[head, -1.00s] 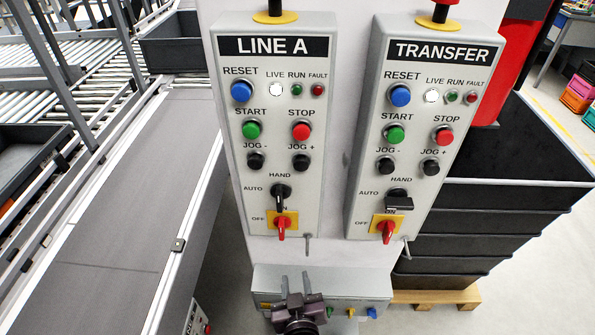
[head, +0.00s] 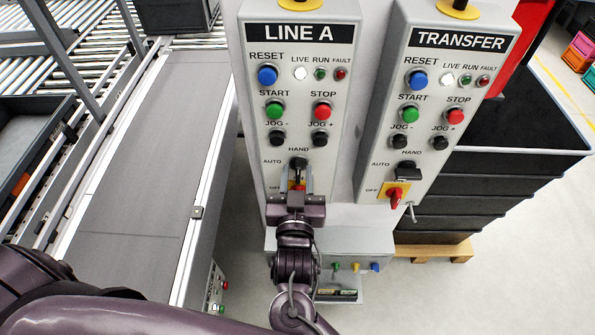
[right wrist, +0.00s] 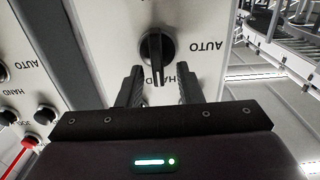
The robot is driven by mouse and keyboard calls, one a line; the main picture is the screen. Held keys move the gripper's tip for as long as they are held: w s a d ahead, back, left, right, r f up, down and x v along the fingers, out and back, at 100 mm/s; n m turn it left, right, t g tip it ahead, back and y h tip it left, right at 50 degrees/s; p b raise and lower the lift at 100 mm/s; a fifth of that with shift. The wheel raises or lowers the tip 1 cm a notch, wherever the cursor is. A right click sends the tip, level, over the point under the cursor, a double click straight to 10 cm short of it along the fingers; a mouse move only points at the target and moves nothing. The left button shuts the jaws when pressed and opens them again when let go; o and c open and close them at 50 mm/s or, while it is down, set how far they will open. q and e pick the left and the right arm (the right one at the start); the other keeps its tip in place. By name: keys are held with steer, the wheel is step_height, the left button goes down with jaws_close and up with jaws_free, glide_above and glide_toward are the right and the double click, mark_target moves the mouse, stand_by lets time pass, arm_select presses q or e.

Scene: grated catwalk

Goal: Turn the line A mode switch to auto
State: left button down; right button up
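The LINE A panel (head: 253,150) is upright in the head view, with its mode switch (head: 298,163) low on it, partly covered by my right gripper (head: 299,183). In the right wrist view the black mode switch knob (right wrist: 157,48) has its ridge lined up with the HAND label, and AUTO is off to the right. My right gripper's fingers (right wrist: 159,72) are open, one on each side of the knob's lower end; I cannot tell whether they touch it. My left gripper is not in view.
The TRANSFER panel (head: 440,115) with a similar switch (head: 406,170) stands close on the right. Just below the LINE A switch is a red-and-yellow OFF switch, mostly hidden. A grey conveyor (head: 145,165) runs on the left; black crates (head: 520,150) stand on the right.

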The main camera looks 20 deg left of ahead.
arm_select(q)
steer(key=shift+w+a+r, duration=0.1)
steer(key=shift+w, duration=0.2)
arm_select(e)
steer(key=shift+w, duration=0.1)
jaws_close()
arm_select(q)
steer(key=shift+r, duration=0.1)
arm_select(e)
steer(key=n+p, duration=0.2)
steer(key=n, duration=0.1)
steer(key=n+p, duration=0.2)
steer(key=n, duration=0.1)
steer(key=a+n+p, duration=0.1)
steer(key=n+p, duration=0.1)
steer(key=n, duration=0.1)
steer(key=shift+f, duration=0.15)
steer(key=n, duration=0.1)
steer(key=n+p, duration=0.1)
steer(key=n, duration=0.2)
steer(key=shift+s+a+f, duration=0.1)
steer(key=shift+s+f, duration=0.1)
steer(key=shift+f, duration=0.1)
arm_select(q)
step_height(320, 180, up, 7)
arm_select(e)
steer(key=shift+f+n, duration=0.2)
steer(key=shift+n, duration=1.05)
steer(key=shift+f+n, duration=0.15)
steer(key=shift+n, duration=1.1)
